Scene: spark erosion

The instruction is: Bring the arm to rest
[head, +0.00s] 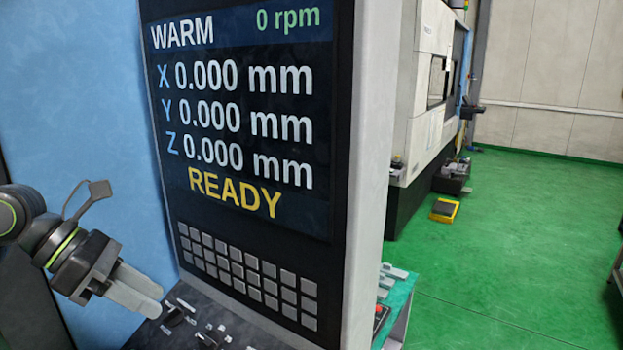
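My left arm comes in from the left edge, dark grey with green rings. Its gripper (157,300) is in front of the control panel's lower left, above the sloping dark console (185,335). The two pale grey fingers lie side by side with no clear gap, and nothing shows between them. The gripper looks apart from the panel. My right arm and gripper are not in view.
The control panel's screen (240,120) reads WARM, 0 rpm, zeros for X, Y and Z, and READY. Grey keys (245,270) sit below it. Knobs (175,318) stand under the gripper. Green floor (510,240) is open at right.

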